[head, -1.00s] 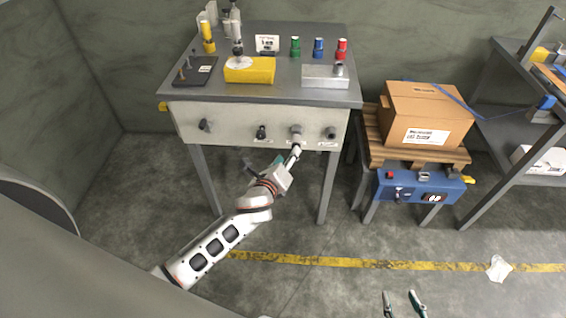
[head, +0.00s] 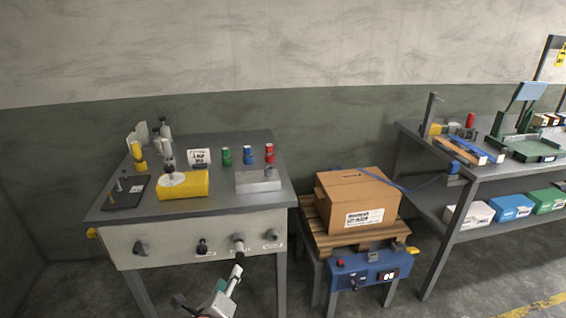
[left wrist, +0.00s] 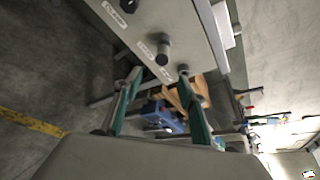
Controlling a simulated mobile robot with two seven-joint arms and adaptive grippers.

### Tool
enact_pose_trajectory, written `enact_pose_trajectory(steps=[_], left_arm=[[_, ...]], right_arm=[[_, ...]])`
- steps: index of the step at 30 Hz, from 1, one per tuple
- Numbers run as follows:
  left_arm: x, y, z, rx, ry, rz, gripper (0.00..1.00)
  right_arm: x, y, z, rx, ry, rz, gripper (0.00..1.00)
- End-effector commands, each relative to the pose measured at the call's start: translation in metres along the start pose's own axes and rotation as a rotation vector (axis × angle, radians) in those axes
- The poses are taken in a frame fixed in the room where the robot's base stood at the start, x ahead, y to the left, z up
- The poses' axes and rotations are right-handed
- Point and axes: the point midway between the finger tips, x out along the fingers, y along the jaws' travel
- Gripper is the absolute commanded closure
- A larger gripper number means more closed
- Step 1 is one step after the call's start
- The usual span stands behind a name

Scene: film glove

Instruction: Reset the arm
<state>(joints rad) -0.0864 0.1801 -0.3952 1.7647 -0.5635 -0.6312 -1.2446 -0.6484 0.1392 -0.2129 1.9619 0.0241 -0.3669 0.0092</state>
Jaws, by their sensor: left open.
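My left gripper (head: 232,277) is at the bottom of the head view, just below the knobs on the front panel of a grey workbench (head: 228,207). In the left wrist view its two teal fingers (left wrist: 160,74) are spread apart with nothing between them. A grey knob (head: 238,243) on the panel is just beyond the fingertips; it also shows in the left wrist view (left wrist: 162,52). I cannot tell whether a finger touches the panel. Most of the left arm is below the head view. My right gripper is in neither view now.
On the bench are a yellow block (head: 183,187), a grey metal block (head: 258,180) and red, blue and green cylinders. A cardboard box (head: 357,203) sits on a wooden pallet above a blue control box (head: 362,273). Shelving (head: 480,170) stands at right.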

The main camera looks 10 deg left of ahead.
Motion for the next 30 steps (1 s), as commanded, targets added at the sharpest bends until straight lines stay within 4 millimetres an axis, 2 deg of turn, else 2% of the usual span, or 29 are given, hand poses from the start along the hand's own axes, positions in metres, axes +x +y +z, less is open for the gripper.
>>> enact_pose_trajectory(steps=[2, 5, 10, 15, 18, 23, 30], left_arm=[[-0.012, 0.014, -0.016, -0.128, 0.036, 0.018, 0.59], [-0.037, 0.038, -0.043, -0.416, 0.098, 0.058, 0.59], [-0.095, 0.081, -0.089, -1.051, 0.178, 0.180, 0.59], [-0.149, 0.108, -0.114, -1.616, 0.181, 0.307, 0.59], [-0.171, 0.117, -0.121, -1.847, 0.163, 0.360, 0.59], [-0.187, 0.124, -0.125, -2.030, 0.141, 0.402, 0.59], [-0.188, 0.125, -0.125, -2.054, 0.138, 0.406, 0.59]], right_arm=[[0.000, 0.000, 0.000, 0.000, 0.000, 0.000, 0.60], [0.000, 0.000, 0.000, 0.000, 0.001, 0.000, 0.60], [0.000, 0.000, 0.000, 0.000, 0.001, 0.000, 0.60], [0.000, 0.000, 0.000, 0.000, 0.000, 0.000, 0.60], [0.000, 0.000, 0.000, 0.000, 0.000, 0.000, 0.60], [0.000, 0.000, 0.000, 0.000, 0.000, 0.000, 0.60], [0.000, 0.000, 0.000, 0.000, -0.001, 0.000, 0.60]])
